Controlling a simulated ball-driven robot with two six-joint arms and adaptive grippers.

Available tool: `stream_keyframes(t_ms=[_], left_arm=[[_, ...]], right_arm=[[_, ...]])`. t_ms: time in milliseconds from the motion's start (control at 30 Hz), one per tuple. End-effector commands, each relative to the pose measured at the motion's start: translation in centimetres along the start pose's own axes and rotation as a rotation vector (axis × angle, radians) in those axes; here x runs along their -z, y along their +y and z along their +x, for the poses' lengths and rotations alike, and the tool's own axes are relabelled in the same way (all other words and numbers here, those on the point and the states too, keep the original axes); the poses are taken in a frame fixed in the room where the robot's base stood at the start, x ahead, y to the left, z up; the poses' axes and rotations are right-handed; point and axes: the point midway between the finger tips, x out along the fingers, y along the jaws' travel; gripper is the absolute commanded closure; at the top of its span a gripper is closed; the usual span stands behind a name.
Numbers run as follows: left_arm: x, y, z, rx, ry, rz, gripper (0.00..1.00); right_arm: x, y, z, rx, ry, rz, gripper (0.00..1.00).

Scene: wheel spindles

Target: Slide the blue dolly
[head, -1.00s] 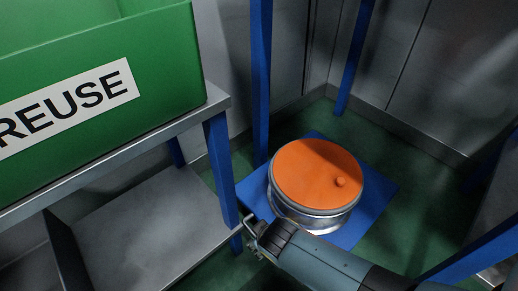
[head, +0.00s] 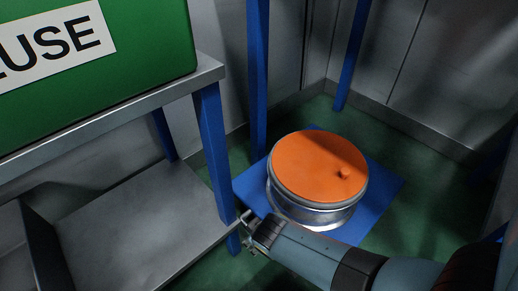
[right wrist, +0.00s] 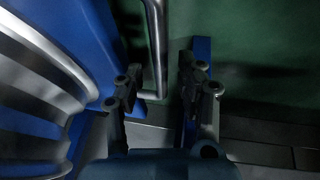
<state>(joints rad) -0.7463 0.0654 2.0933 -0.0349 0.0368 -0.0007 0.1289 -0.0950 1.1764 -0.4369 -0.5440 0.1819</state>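The blue dolly (head: 384,190) is a flat blue board on the green floor. It carries a silver wheel drum (head: 318,212) with an orange top (head: 312,160). My right gripper (head: 246,226) is low at the dolly's near left corner. In the right wrist view its two fingers (right wrist: 160,88) stand apart, with a bent metal bar handle (right wrist: 156,45) showing between them, nearer the left finger. I cannot tell whether they touch. The dolly's blue edge (right wrist: 92,28) and the drum (right wrist: 35,85) show at left there. My left gripper is out of view.
A grey metal bench (head: 150,104) with blue legs stands at left, with a green bin (head: 150,60) on it and a lower shelf (head: 130,215). A blue bench leg (head: 214,150) is close to my right gripper. Grey walls close in behind the dolly.

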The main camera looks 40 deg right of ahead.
Motion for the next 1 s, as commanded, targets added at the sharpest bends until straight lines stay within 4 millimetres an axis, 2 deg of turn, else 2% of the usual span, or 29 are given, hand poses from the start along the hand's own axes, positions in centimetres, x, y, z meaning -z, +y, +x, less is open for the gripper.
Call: stream_keyframes(t_ms=[333,633,1000], left_arm=[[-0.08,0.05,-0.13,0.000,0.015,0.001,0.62],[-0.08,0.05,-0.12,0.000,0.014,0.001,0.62],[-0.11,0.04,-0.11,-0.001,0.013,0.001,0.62]], right_arm=[[0.02,0.01,0.15,0.000,0.000,0.000,0.62],[0.00,0.00,0.15,0.000,0.000,0.000,1.00],[-0.02,0.00,0.15,0.000,0.000,0.000,1.00]])
